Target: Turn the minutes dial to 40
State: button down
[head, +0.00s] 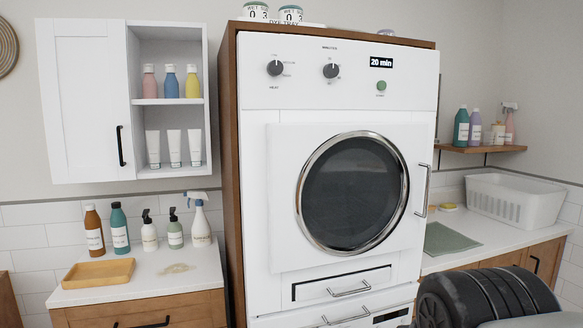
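A tall white dryer (262,190) in a wooden surround stands in the middle of the head view. Its top panel has two dark round dials. The left dial (275,68) seems to be labelled heat. The right dial (331,71) appears to be the minutes dial; its small markings are too blurred to read. A black display (381,62) to its right reads "20 min". A green button (381,86) sits below the display. My gripper is not in view; a dark ribbed part at the lower right looks like my own arm, well below the panel.
The dryer's round glass door (352,192) is shut, and its handle (424,190) sticks out at the right. A left counter (195,270) holds bottles and a wooden tray (98,272). A white basket (515,200) stands on the right counter. Nothing blocks the dials.

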aim_at(330, 70)
jog(key=l, duration=1.3)
